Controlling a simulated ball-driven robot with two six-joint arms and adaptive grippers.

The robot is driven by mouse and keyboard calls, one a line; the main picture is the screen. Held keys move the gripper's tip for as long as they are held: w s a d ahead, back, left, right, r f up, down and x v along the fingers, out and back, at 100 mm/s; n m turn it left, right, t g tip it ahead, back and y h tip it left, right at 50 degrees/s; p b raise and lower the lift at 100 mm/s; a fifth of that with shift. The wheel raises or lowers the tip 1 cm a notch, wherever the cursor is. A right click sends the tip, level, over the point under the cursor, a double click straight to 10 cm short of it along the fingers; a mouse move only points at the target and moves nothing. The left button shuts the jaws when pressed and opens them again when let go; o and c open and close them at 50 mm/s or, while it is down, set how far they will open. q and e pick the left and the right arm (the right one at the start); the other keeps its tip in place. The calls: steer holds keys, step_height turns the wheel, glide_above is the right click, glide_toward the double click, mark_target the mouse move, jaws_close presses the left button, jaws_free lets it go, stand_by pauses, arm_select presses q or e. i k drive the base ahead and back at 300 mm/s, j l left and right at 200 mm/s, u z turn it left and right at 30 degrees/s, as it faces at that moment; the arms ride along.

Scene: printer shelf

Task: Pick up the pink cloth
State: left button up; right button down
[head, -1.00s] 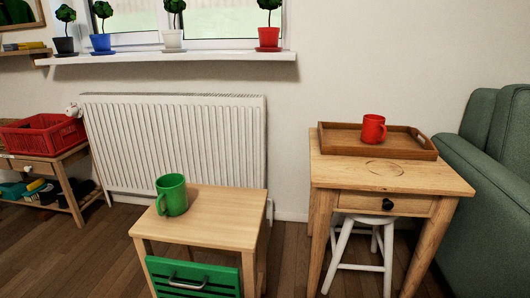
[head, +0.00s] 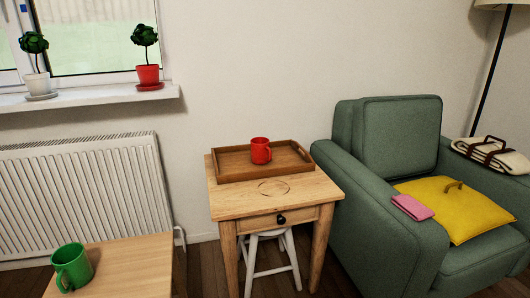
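The pink cloth (head: 412,207) lies folded on the near left arm of the green armchair (head: 385,235). It sits beside the yellow cushion (head: 458,208) on the seat; I cannot tell whether they touch. Neither of my grippers is in the head view.
A wooden side table (head: 240,203) bears a wooden tray (head: 224,175) with a red mug (head: 261,150). A white stool (head: 270,268) stands under it. A green mug (head: 72,267) is on a lower table (head: 140,262).

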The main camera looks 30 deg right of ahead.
mark_target(415, 210)
steer(key=z, duration=1.9)
